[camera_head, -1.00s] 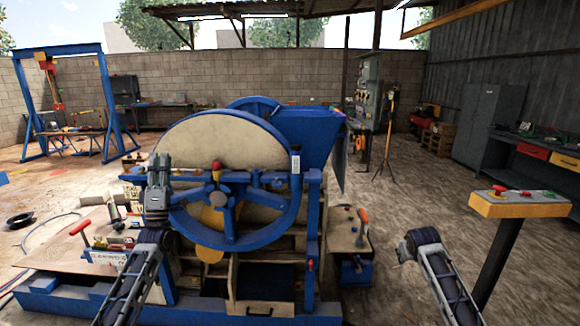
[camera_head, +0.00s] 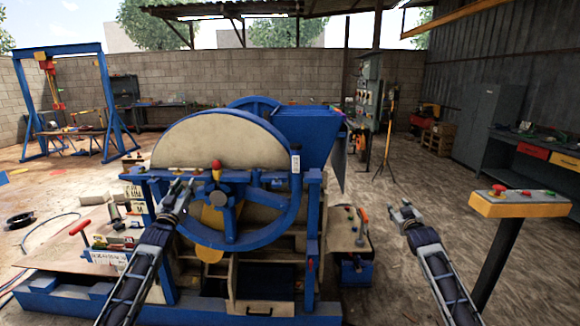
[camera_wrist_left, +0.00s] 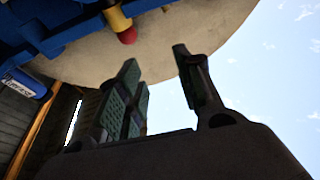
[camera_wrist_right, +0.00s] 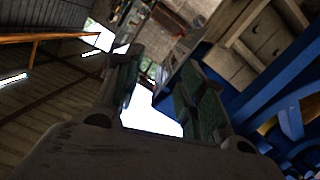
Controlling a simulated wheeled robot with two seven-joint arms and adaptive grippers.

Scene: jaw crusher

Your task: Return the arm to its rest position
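My left gripper (camera_head: 180,188) is in front of the left side of the blue jaw crusher (camera_head: 232,240), near its red-tipped lever (camera_head: 216,166). In the left wrist view its fingers (camera_wrist_left: 160,90) stand apart with nothing between them, and the red tip (camera_wrist_left: 127,36) shows beyond them. My right gripper (camera_head: 400,208) is right of the crusher, over the floor. In the right wrist view its fingers (camera_wrist_right: 160,90) are spread and empty. Whether either gripper touches the crusher is not clear for the left; the right is apart from it.
A yellow control post (camera_head: 520,205) with red and green buttons stands to the right. A toolbox (camera_head: 355,268) and small table (camera_head: 346,228) are beside the crusher. A blue gantry (camera_head: 60,50) stands at the back left. Open floor (camera_head: 415,185) lies right of the crusher.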

